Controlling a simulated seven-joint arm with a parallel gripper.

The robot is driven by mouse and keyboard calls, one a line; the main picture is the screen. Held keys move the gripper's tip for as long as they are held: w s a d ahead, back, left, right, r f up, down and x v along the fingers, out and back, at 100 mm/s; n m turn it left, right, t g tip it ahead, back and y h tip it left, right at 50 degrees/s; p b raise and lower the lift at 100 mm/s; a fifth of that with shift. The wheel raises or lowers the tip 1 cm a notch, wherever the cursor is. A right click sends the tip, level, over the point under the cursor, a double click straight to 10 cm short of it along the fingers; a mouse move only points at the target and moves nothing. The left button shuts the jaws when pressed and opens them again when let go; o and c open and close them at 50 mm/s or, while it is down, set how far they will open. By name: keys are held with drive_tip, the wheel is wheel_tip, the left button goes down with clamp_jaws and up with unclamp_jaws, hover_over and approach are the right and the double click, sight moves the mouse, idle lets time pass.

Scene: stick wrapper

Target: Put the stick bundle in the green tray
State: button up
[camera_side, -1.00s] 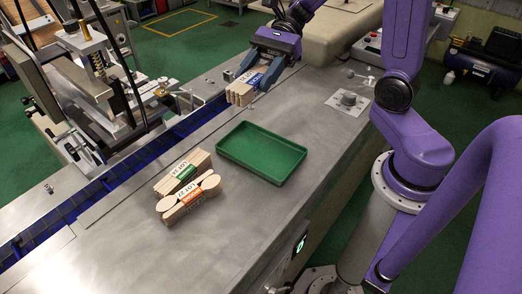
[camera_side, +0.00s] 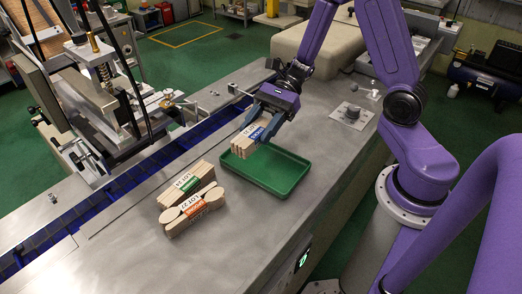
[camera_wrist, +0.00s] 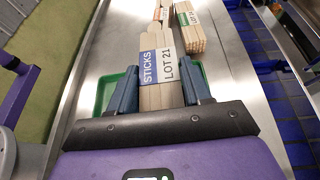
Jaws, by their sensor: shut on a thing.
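My gripper (camera_side: 265,120) is shut on a stick bundle (camera_side: 243,149) with a blue and white band. In the wrist view this held bundle (camera_wrist: 160,66) lies between the two fingers (camera_wrist: 160,92), and its band reads "STICKS" and "LOT 21". The empty-looking green tray (camera_side: 290,185) lies on the metal table. The held bundle is over the tray's far left corner in the side view, seemingly above the rim; its exact height is hard to tell. In the wrist view the tray (camera_wrist: 108,92) shows partly behind the bundle and fingers.
Two other bundles lie left of the tray: one with a green band (camera_side: 187,184) and one with an orange band (camera_side: 193,211). A blue conveyor channel (camera_side: 130,179) runs along the table's far side, beside a press machine (camera_side: 85,90).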

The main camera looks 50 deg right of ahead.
sight(259, 154)
drive_tip(key=shift+f, duration=2.8)
clamp_jaws()
drive_tip(key=o, duration=1.2)
unclamp_jaws()
drive_tip(key=shift+d+r, duration=0.1)
